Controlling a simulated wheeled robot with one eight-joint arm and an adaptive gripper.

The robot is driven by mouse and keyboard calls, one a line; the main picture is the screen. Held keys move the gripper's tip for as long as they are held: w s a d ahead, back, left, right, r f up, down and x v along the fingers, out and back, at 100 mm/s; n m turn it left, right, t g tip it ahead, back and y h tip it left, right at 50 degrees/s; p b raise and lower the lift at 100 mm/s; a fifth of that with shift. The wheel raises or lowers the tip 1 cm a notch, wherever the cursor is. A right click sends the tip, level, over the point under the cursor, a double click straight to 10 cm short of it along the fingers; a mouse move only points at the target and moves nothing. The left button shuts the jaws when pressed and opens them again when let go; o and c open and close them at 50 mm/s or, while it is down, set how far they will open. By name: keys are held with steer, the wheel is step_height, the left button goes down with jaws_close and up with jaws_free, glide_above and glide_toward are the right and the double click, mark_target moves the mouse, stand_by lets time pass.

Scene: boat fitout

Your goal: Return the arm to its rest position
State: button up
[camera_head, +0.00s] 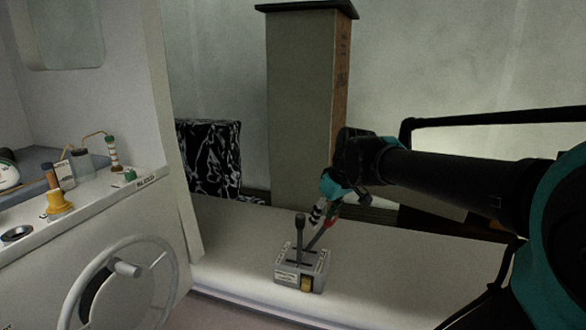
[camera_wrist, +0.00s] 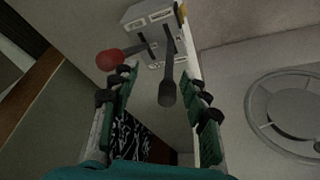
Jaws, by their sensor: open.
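A grey control box (camera_head: 300,270) with two levers stands on the white bench. Its black-knobbed lever (camera_head: 299,222) stands nearly upright, and its red-knobbed lever (camera_head: 328,227) leans to the right. My gripper (camera_head: 322,213) is above and to the right of the box, close to the red knob. In the wrist view my gripper (camera_wrist: 160,74) is open, with the black knob (camera_wrist: 167,94) showing between its fingers. The red knob (camera_wrist: 109,60) appears beside the left fingertip. I cannot tell whether it touches. My arm (camera_head: 440,178) reaches in from the right.
A steering wheel (camera_head: 122,285) and a console (camera_head: 90,200) with small items are at left. A tall grey-brown column (camera_head: 300,105) and a black-and-white patterned block (camera_head: 210,158) stand behind the bench (camera_head: 400,255). A dark rail (camera_head: 490,117) runs behind my arm.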

steer(key=s+d+f+m+h, duration=0.1)
steer(key=s+d+f+m, duration=0.2)
steer(key=f, duration=0.6)
steer(key=s+d+f+m+h, duration=0.1)
steer(key=s+d+f+m, duration=0.3)
steer(key=s+f, duration=0.4)
step_height(320, 180, down, 2)
steer(key=shift+s+d+f+t, duration=0.15)
steer(key=shift+s+d+t, duration=0.2)
steer(key=shift+d, duration=0.3)
steer(key=shift+w, duration=0.15)
stand_by(0.7)
